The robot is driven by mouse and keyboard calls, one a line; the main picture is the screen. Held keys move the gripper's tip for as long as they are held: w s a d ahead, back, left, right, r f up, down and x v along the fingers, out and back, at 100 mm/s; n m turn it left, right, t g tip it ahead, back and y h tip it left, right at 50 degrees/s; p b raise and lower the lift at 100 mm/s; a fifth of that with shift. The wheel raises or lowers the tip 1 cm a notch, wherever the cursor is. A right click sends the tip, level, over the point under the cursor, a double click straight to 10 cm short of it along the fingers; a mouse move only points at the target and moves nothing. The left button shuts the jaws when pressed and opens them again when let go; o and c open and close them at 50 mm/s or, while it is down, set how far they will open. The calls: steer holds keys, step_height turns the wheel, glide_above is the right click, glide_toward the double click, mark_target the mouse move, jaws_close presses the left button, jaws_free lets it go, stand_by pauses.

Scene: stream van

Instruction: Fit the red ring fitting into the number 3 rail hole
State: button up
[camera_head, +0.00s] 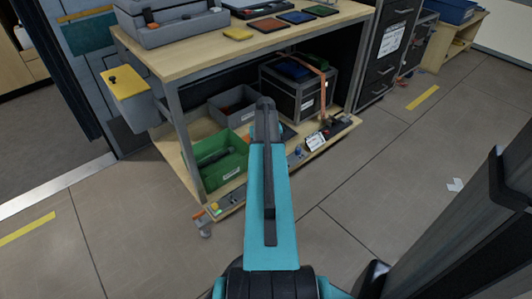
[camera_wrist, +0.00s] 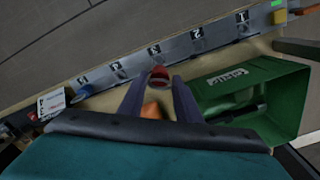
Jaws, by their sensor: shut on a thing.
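The red ring fitting (camera_wrist: 158,76) shows between the tips of my gripper (camera_wrist: 159,86) in the wrist view, and the gripper is shut on it. The grey rail (camera_wrist: 176,46) has numbered labels and runs diagonally across the view. The fitting is beside the number 3 label (camera_wrist: 154,49). I cannot tell whether it is above the number 3 hole or touching it, as the hole is hidden. In the head view my arm hides the gripper tips, the fitting and the middle of the rail, whose near end (camera_head: 232,200) shows.
A green bin (camera_wrist: 280,101) lies close to the right finger. An orange piece (camera_wrist: 152,109) shows between the fingers. A blue fitting (camera_wrist: 84,90) is by the number 5 label, near a white card (camera_wrist: 51,103). The tabletop (camera_head: 200,55) overhangs the shelf. Open floor (camera_head: 340,220) lies in front.

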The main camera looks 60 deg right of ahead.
steer(key=shift+s+d, duration=0.1)
steer(key=shift+s, duration=0.05)
steer(key=shift+p, duration=0.45)
steer(key=shift+s+f, duration=0.1)
steer(key=shift+f, duration=0.05)
steer(key=shift+f+b, duration=0.35)
steer(key=shift+f, duration=1.95)
steer(key=shift+f, duration=1.45)
steer(key=o, duration=1.2)
steer(key=shift+o, duration=0.2)
steer(key=shift+r, duration=0.15)
step_height(320, 180, up, 14)
steer(key=p, duration=0.4)
steer(key=shift+f, duration=0.2)
